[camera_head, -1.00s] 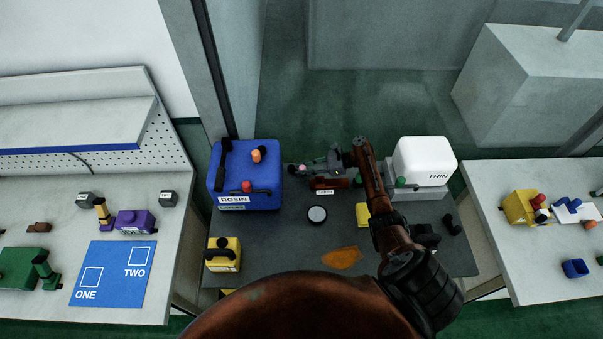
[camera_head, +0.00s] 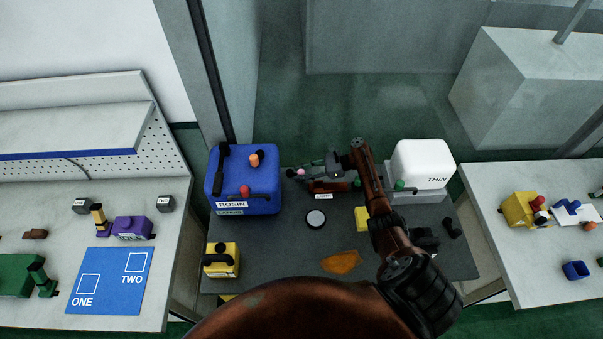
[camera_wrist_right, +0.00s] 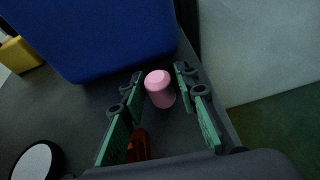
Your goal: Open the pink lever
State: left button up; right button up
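In the right wrist view the pink knob (camera_wrist_right: 160,88) sits between the green-padded fingers. My right gripper (camera_head: 312,172) reaches in over the table from the right and is open around the knob. I cannot tell whether the pads touch it; a gap shows on the right. A reddish-brown part (camera_head: 325,187) with a white label lies below the gripper, partly hidden. My left gripper is not in view.
The blue ROSIN box (camera_head: 230,195) stands close left of the gripper. The white THIN box (camera_head: 422,165) stands to the right. A round white-topped disc (camera_head: 316,218), a yellow box (camera_head: 221,262) and an orange patch (camera_head: 341,262) are nearer on the dark table (camera_head: 285,245).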

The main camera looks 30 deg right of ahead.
notch_tip(320, 180, up, 10)
jog(key=shift+f, duration=0.1)
dwell(0.4)
dwell(0.4)
